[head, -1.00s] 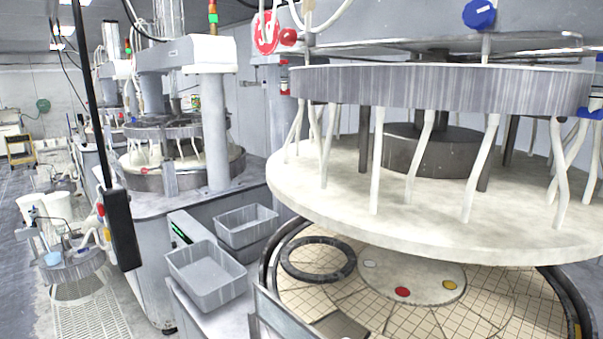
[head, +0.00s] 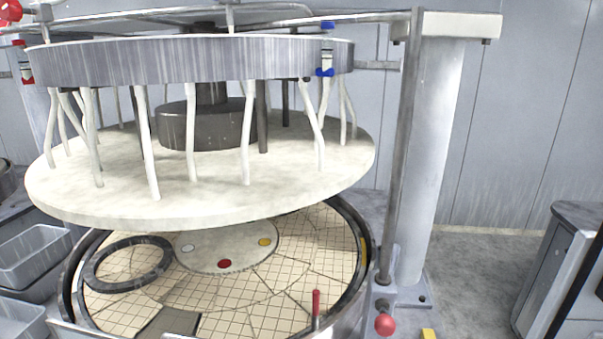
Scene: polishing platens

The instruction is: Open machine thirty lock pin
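The polishing machine fills the left and middle of the head view. No label names the lock pin. A red ball knob (head: 385,324) sits on a small grey fitting at the foot of the right column. A red upright handle (head: 316,303) stands at the lower platen's front right rim. A blue-handled fitting (head: 325,66) and a red one (head: 26,73) are on the upper ring. Neither of my grippers is in view.
A grey column (head: 436,160) and a thin vertical rod (head: 402,150) stand right of the platens. Grey bins (head: 35,255) are at the left. A grey cabinet (head: 560,270) is at the far right. Open floor (head: 475,265) lies between column and cabinet.

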